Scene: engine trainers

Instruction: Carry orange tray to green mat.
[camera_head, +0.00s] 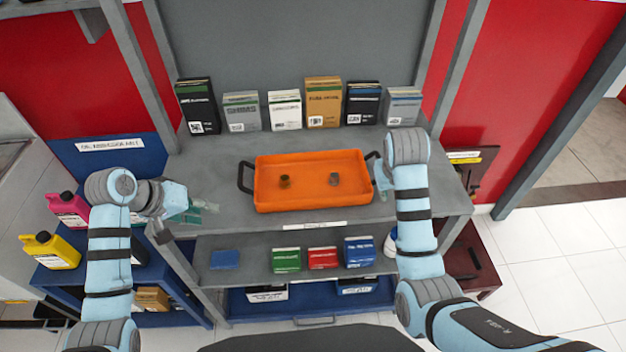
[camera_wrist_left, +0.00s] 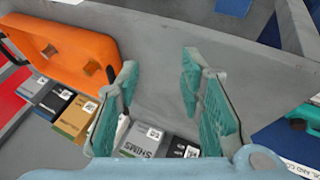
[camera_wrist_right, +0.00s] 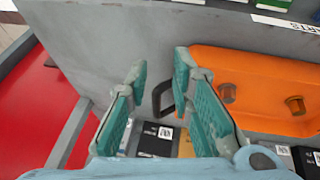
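An orange tray (camera_head: 300,204) with a dark handle at each end sits on the upper grey shelf. Two small brownish cylindrical parts stand in it. My left gripper (camera_head: 205,207) is open and empty, left of the tray and apart from its left handle (camera_head: 245,178). The left wrist view shows the gap between its fingers (camera_wrist_left: 160,68), with the tray (camera_wrist_left: 65,52) off to the left. My right gripper (camera_head: 380,180) is open at the tray's right end. In the right wrist view the handle (camera_wrist_right: 160,101) shows between the open fingers (camera_wrist_right: 160,66); contact cannot be told. I see no green mat.
Several upright boxes (camera_head: 323,103) line the back of the shelf. A lower shelf (camera_head: 262,243) holds a flat blue item (camera_head: 225,260) and green, red and blue packs. Bottles (camera_head: 50,251) stand at the left. The upper shelf is clear left of the tray.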

